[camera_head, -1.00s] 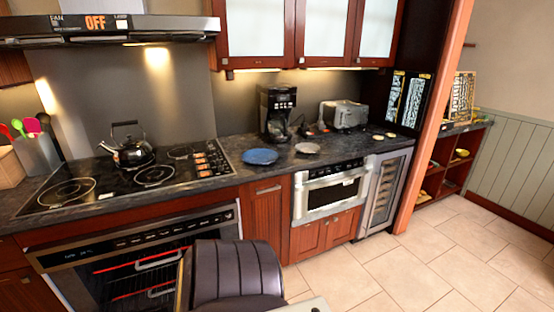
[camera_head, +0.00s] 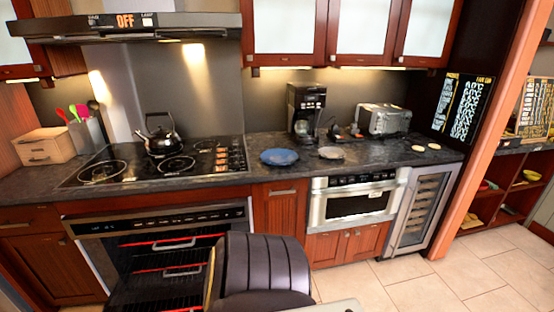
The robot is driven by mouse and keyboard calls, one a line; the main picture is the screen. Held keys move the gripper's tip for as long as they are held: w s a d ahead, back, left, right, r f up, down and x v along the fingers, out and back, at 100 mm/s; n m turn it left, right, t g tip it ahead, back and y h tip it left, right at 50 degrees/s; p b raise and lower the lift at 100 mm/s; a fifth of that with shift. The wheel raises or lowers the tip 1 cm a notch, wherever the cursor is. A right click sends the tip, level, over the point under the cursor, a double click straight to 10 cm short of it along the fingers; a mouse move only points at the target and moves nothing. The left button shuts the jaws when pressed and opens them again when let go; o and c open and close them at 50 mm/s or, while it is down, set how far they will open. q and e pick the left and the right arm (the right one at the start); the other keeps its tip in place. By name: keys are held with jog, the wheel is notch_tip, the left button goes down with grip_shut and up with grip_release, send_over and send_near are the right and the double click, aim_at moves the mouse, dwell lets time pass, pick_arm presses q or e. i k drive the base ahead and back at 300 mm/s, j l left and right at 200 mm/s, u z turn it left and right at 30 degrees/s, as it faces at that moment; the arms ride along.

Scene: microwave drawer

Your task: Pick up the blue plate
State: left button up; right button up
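The blue plate (camera_head: 279,157) lies flat on the dark countertop (camera_head: 258,180), just right of the stovetop and in front of the coffee maker. Nothing covers it. A smaller pale plate (camera_head: 331,153) lies to its right, apart from it. Neither of my grippers shows in the head view.
The oven (camera_head: 165,245) looks open, with racks showing. A coffee maker (camera_head: 306,112), toaster (camera_head: 384,119) and kettle (camera_head: 161,134) stand on the counter and stove. Floor (camera_head: 490,262) is clear at right.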

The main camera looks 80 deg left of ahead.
aim_at(274, 156)
jog(key=i+l+u, duration=0.1)
jog(key=i+u, duration=0.3)
jog(key=i, duration=0.3)
jog(key=i+u, duration=0.35)
jog(key=i+l+u, duration=0.1)
jog(key=i+u, duration=0.5)
jog(key=u, duration=0.2)
jog(key=i+u, duration=0.2)
jog(key=u, duration=0.15)
jog(key=i+u, duration=0.2)
jog(key=u, duration=0.2)
jog(key=i+u, duration=0.2)
jog(key=u, duration=0.2)
jog(key=i+u, duration=0.4)
jog(key=u, duration=0.2)
jog(key=i+j+z, duration=0.1)
jog(key=i+j, duration=0.6)
